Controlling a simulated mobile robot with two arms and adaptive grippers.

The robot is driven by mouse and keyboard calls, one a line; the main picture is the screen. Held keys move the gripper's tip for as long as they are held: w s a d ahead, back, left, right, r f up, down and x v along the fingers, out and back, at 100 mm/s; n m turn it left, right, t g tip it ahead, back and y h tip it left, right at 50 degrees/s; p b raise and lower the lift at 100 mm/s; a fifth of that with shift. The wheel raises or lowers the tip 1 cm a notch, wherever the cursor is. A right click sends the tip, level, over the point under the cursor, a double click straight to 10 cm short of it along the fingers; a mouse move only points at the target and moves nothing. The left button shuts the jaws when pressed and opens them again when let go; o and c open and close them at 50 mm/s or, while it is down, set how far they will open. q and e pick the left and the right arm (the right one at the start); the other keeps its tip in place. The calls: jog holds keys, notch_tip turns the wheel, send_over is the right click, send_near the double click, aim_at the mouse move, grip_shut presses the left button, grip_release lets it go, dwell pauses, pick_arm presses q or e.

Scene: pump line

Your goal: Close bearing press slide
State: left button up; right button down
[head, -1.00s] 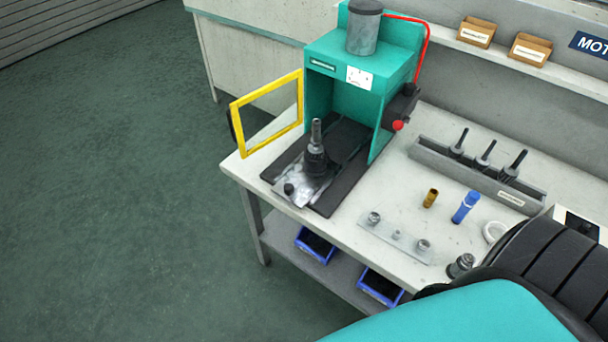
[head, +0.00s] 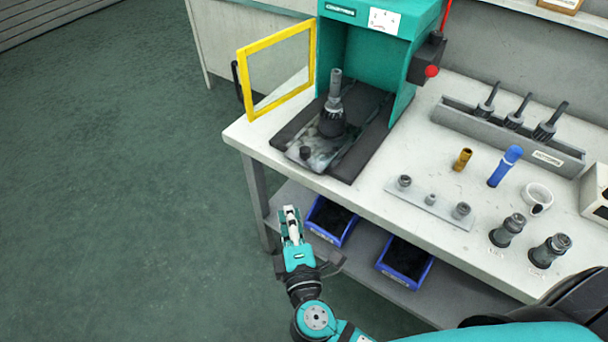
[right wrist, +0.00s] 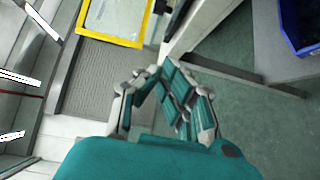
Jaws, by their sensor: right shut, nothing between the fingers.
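The teal bearing press (head: 380,20) stands at the back left of the workbench, its yellow-framed door (head: 247,90) swung open to the left. Its slide (head: 318,150), a metal plate with a black knob (head: 305,153) at the front, is pulled out on dark rails toward the bench's front edge. A dark fixture with an upright grey shaft (head: 335,95) stands on the slide. My right gripper (head: 289,212) is shut and empty, in front of the bench edge, below and apart from the slide. It also shows in the right wrist view (right wrist: 160,75). My left gripper is not in view.
Blue bins (head: 331,222) sit on the lower shelf. The floor at left is clear.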

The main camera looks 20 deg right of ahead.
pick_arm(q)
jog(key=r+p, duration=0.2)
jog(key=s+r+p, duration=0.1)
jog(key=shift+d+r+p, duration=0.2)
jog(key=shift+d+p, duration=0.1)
pick_arm(e)
jog(key=shift+t, duration=0.3)
jog(key=w+d, duration=0.1)
jog(key=w, duration=0.3)
jog(key=w+d+r, duration=0.1)
jog(key=w+d, duration=0.1)
jog(key=w, duration=0.2)
jog(key=w+d, duration=0.1)
jog(key=w, duration=0.3)
jog(key=shift+w+d+r, duration=0.1)
jog(key=shift+d+r, duration=0.25)
jog(key=shift+r, duration=0.05)
